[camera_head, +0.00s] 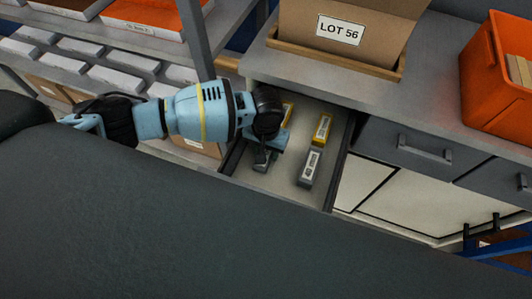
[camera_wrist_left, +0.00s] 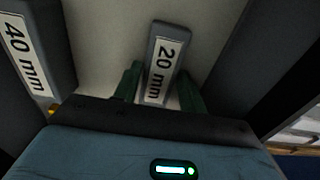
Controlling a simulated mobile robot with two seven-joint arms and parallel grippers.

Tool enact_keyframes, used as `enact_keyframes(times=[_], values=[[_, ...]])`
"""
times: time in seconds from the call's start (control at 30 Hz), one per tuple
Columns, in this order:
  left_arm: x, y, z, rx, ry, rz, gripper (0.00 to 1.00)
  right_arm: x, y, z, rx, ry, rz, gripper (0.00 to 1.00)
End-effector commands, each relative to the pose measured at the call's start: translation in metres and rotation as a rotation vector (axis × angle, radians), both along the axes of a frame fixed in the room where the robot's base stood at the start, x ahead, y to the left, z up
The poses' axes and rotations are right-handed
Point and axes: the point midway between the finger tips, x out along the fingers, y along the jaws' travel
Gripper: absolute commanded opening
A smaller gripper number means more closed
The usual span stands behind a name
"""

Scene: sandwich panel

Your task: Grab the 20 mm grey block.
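The 20 mm grey block (camera_wrist_left: 163,65) lies in an open drawer (camera_head: 285,185); its white label reads "20 mm" in the left wrist view. My left gripper (camera_wrist_left: 160,88) reaches down over it, with one green finger on each side of the block. The fingers look apart from its sides, with narrow gaps, and I cannot see firm contact. In the head view my left gripper (camera_head: 266,150) is in the left part of the drawer and hides most of this block. My right gripper is not in view.
A grey 40 mm block (camera_wrist_left: 30,55) lies beside it; it also shows in the head view (camera_head: 309,168). A yellow block (camera_head: 322,128) lies behind that one. Drawer walls are close on both sides. A LOT 56 box (camera_head: 300,25) and an orange crate (camera_head: 490,95) stand on the counter.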

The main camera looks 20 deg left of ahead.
Motion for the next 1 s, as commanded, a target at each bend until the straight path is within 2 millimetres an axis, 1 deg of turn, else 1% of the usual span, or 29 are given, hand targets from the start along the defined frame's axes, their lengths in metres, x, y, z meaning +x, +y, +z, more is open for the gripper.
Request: enact_keyframes(times=[0.03, 0.2, 0.47, 0.57, 0.8, 0.9, 1.0], values=[[0.0, 0.0, 0.0, 0.0, 0.0, 0.0, 0.34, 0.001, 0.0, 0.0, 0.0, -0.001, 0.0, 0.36], [0.0, 0.0, 0.0, 0.0, 0.0, 0.0, 0.12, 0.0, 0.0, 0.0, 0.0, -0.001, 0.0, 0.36], [0.0, 0.0, 0.003, -0.001, -0.001, 0.0, 0.12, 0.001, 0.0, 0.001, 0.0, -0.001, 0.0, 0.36], [0.001, 0.0, 0.013, -0.001, -0.002, 0.0, 0.12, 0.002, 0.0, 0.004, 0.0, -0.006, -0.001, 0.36], [0.001, 0.0, 0.058, -0.002, -0.006, 0.0, 0.12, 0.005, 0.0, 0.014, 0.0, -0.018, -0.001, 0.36], [0.001, 0.0, 0.075, -0.001, -0.005, 0.0, 0.12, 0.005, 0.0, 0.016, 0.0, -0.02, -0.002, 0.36], [0.001, 0.0, 0.088, -0.001, -0.003, 0.0, 0.12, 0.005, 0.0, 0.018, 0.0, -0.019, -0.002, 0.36]])
